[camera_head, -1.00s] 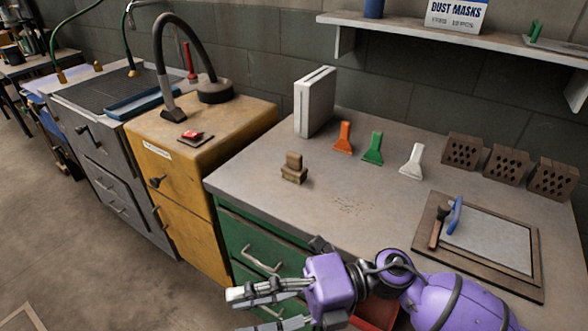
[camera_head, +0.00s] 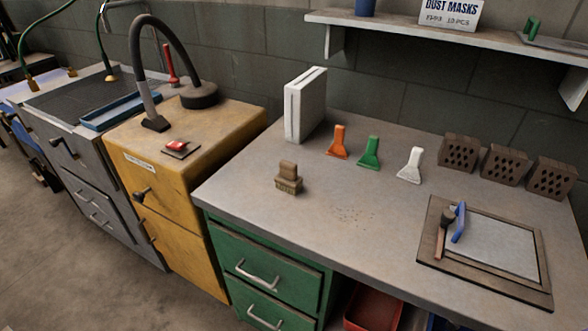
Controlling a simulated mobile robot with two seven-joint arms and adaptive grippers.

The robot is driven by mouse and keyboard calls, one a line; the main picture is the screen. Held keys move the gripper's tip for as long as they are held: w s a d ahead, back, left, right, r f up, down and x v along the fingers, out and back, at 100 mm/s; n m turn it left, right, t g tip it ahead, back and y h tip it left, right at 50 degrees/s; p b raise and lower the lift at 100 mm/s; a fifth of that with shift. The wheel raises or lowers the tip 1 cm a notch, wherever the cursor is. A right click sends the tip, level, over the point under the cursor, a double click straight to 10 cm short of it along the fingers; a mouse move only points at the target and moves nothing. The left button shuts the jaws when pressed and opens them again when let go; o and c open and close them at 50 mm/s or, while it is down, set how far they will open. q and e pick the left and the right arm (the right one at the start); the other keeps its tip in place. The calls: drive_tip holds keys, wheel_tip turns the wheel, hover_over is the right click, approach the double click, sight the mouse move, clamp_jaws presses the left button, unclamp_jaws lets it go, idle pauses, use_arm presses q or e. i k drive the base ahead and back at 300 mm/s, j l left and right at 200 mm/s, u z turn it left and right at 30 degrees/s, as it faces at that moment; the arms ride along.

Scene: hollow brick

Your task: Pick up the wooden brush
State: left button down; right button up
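The wooden brush (camera_head: 288,180) is a small brown block with a knob-like handle on top. It stands on the left part of the grey worktop (camera_head: 330,212), near the front edge, in the head view. Nothing touches it and it is in plain sight. Neither of my grippers is in view.
Orange (camera_head: 338,142), green (camera_head: 369,152) and white (camera_head: 410,165) scrapers stand behind the brush. A white box-like block (camera_head: 305,105) is at the back left. Hollow bricks (camera_head: 504,165) line the back right. A framed board (camera_head: 432,247) with tools lies at right. The worktop's middle is clear.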

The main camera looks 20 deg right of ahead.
sight(288, 180)
drive_tip(key=i+j+z, duration=0.3)
drive_tip(key=i, duration=0.15)
drive_tip(key=i+j+z, duration=0.35)
